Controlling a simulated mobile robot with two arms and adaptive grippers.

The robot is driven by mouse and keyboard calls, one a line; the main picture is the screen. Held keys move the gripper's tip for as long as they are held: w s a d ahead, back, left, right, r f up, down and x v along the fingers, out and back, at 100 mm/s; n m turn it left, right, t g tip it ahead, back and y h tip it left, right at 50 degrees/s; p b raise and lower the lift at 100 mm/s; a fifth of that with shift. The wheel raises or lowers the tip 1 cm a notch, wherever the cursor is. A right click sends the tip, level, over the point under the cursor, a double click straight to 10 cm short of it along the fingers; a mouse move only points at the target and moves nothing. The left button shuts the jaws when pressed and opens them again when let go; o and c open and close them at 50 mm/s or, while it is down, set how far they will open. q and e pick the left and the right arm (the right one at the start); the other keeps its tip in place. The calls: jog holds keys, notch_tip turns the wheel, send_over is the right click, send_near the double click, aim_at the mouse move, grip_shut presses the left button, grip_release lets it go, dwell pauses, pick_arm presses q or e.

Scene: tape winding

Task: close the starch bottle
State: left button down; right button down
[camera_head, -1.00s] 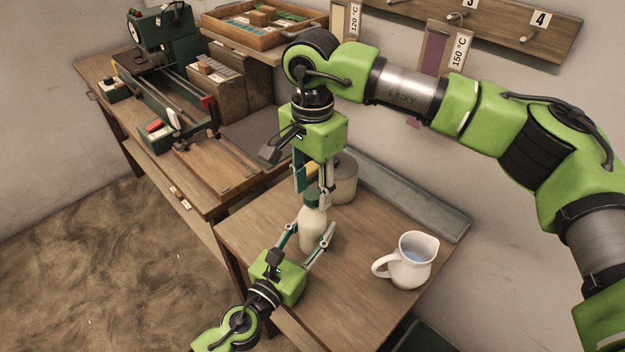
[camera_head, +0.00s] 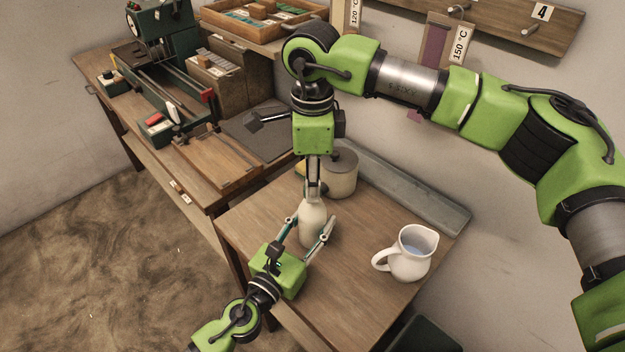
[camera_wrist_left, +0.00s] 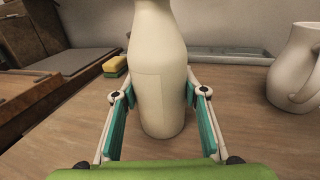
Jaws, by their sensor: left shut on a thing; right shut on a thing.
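The cream starch bottle (camera_head: 311,226) stands upright near the left edge of the side table. My left gripper (camera_head: 310,234) is shut on its body from the front. The left wrist view shows the bottle (camera_wrist_left: 160,85) between the two teal finger pads, with its top out of the picture. My right gripper (camera_head: 313,188) points straight down over the bottle's neck, its fingers close together. It is shut on the bottle's cap, which the fingers mostly hide. I cannot tell how far the cap sits on the neck.
A white jug (camera_head: 408,262) of bluish liquid stands right of the bottle. A lidded grey pot (camera_head: 342,178) stands close behind my right gripper. A yellow-green sponge (camera_wrist_left: 115,67) lies behind the bottle. The workbench (camera_head: 190,180) with a winding machine is at left. The table front is free.

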jog(key=m, duration=0.9)
jog(key=c, duration=1.7)
grip_release()
jog(key=shift+r, duration=2.25)
jog(key=shift+c, duration=0.6)
